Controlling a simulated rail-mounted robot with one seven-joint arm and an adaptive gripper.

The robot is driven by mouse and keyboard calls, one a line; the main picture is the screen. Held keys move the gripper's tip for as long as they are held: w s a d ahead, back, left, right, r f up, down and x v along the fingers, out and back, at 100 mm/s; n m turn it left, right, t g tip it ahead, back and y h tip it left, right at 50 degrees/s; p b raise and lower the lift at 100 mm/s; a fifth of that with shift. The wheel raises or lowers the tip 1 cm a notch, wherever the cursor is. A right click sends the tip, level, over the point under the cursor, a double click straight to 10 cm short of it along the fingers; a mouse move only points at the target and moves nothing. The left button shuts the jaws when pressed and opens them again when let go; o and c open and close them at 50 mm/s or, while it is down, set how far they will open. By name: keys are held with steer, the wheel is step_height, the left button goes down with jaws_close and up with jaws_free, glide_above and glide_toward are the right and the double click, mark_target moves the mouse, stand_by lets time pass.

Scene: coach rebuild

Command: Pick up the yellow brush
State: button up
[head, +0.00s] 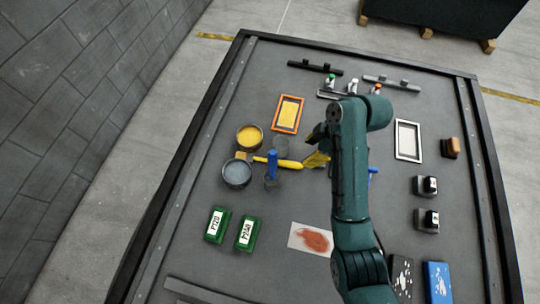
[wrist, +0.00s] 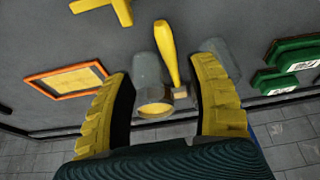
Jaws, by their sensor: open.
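My gripper (head: 318,156) is at the right end of the handle in the head view, partly hidden by my arm. In the wrist view my gripper (wrist: 165,100) is open, with a gap to the brush on each side. The height of the fingers above the brush is hard to tell.
A yellow paint can (head: 249,137), a grey can (head: 237,174) and an upright blue-handled tool (head: 271,164) stand close to the brush. A grey cup (wrist: 147,70) sits beside the handle. An orange tray (head: 287,115) and green boxes (head: 217,225) lie farther off.

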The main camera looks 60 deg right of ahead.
mark_target(294, 164)
steer(key=x, duration=0.4)
steer(key=shift+w+a+f+b, duration=0.1)
steer(key=shift+w+f+b, duration=0.1)
steer(key=shift+f+b, duration=0.15)
steer(key=x, duration=0.1)
steer(key=b+x, duration=0.1)
steer(key=x, duration=0.3)
steer(key=shift+a+f+b, duration=0.1)
steer(key=shift+a+b, duration=0.3)
steer(key=shift+a, duration=0.05)
steer(key=shift+d, duration=0.1)
jaws_close()
